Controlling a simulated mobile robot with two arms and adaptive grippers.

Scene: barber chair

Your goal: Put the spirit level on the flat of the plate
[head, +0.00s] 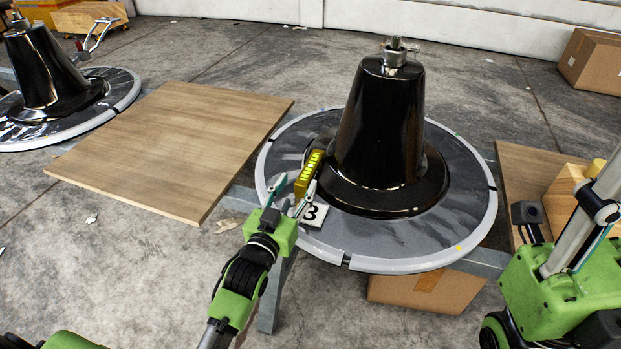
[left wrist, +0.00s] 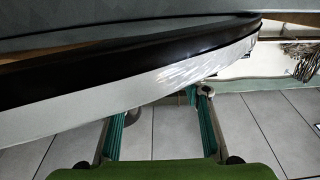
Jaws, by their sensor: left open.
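The spirit level (head: 309,173) is a short yellow bar with dark edges. In the head view it shows beside the left edge of the black cone's flared foot, over the plate; I cannot tell whether it lies flat or leans on the foot. The round grey plate (head: 455,215) has a pale rim and carries the black cone (head: 378,125). My left gripper (head: 291,186) is open, its fingertips at the near end of the level; contact is unclear. In the left wrist view its fingers (left wrist: 160,112) are apart with the plate's rim (left wrist: 130,105) beyond them.
A wooden board (head: 175,145) is at left, with a second cone and plate (head: 118,97) beyond. Another box (head: 428,290) is below the plate.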

